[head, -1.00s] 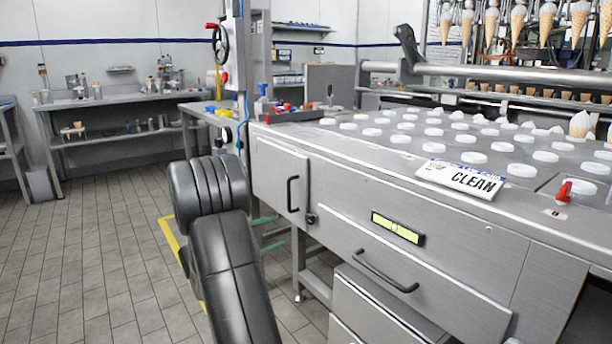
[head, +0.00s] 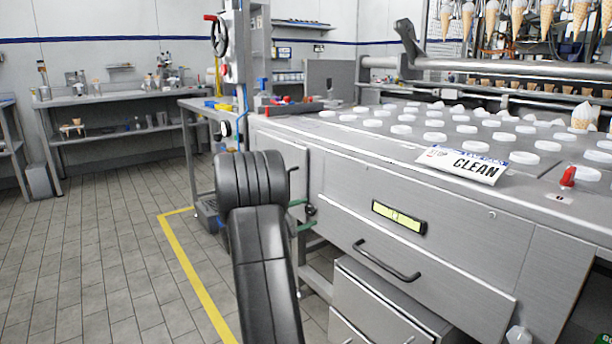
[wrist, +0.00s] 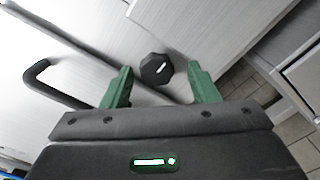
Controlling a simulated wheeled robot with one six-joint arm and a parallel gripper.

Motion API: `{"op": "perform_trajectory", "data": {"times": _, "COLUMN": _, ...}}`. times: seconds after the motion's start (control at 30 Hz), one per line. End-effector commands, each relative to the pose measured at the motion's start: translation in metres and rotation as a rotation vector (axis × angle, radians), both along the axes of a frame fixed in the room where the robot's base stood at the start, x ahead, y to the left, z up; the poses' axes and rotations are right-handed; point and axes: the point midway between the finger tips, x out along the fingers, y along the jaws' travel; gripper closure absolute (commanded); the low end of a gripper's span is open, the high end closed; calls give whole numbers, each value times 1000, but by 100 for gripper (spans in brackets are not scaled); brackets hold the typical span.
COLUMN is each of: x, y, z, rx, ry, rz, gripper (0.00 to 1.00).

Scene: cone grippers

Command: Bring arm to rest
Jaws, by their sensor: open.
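My gripper shows in the wrist view (wrist: 160,92), with its two green fingers apart and nothing between them. Past the fingers is the grey metal front of the machine, with a dark knob (wrist: 157,69) seen in the gap and a black handle (wrist: 50,85) to the left. In the head view my black arm rises from the bottom in front of the cabinet's left end. A bit of green beside the arm there (head: 298,228) is my gripper, mostly hidden behind the arm.
The machine (head: 440,235) with rows of white caps fills the right side. A CLEAN sign (head: 463,165) lies on its edge, above a drawer handle (head: 386,260). A workbench (head: 120,98) stands at the back left. The tiled floor (head: 100,240) at left is open.

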Motion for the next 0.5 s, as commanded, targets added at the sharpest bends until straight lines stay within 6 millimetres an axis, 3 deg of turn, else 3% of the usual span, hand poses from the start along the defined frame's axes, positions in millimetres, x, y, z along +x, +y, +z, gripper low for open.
{"op": "perform_trajectory", "data": {"times": 0.03, "x": 0, "y": 2, "z": 7, "rx": -20, "ry": 28, "rz": 4, "gripper": 46}}
{"op": "perform_trajectory", "data": {"times": 0.5, "x": -1, "y": 2, "z": 7, "rx": -205, "ry": 284, "rz": 3, "gripper": 46}}
